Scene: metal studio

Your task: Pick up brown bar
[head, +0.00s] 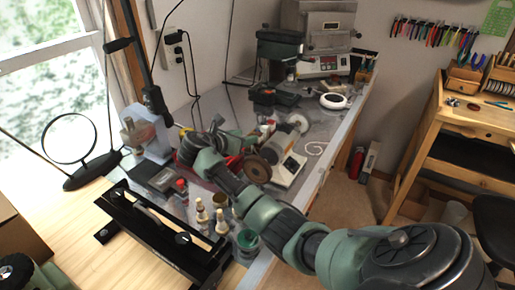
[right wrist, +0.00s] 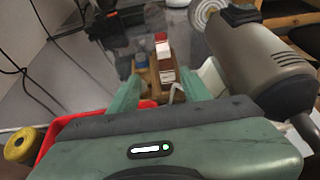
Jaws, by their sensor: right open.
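Small brown block-like pieces (right wrist: 166,68) show in the right wrist view, just beyond and between my right gripper's fingers (right wrist: 163,90). One has a red and white part at its top, and another beside it has a blue top. I cannot tell for sure which is the brown bar. In the head view my right gripper (head: 228,136) reaches over the bench by a red tray, and the brown pieces are too small or hidden to make out. The right gripper is open, with nothing gripped between its fingers. My left gripper is not in view.
A red tray (right wrist: 88,122) lies under the right gripper. A grinder-like motor (right wrist: 265,60) stands close on its right, with a polishing wheel (head: 298,122) in the head view. Small bottles (head: 202,212) stand nearer. A magnifier (head: 69,138) stands at left.

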